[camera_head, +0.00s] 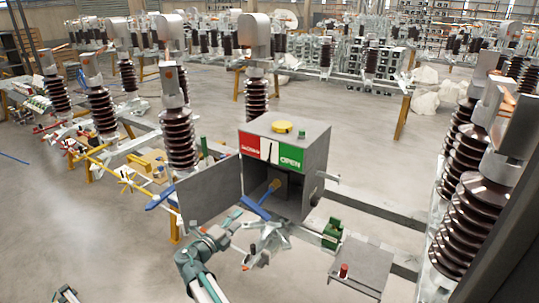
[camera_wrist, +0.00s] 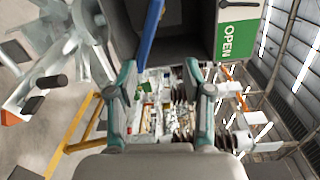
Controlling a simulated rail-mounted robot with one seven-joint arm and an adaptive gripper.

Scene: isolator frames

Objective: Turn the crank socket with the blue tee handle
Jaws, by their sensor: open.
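A grey cabinet (camera_head: 315,155) stands open, with a red and green sign on its front and its door (camera_head: 208,187) swung to the left. My gripper (camera_head: 236,222) is in front of the opening, below and left of the blue handle. In the wrist view, my gripper (camera_wrist: 160,78) has its fingers apart, with the blue handle (camera_wrist: 151,30) beyond them, and nothing between them.
A green block (camera_head: 332,232) and a grey plate with a red knob (camera_head: 362,266) are right of the arm. Grey metal fittings (camera_head: 270,240) sit below the opening. Brown insulators (camera_head: 177,135) stand behind. Another blue bar (camera_head: 160,199) is left of the door.

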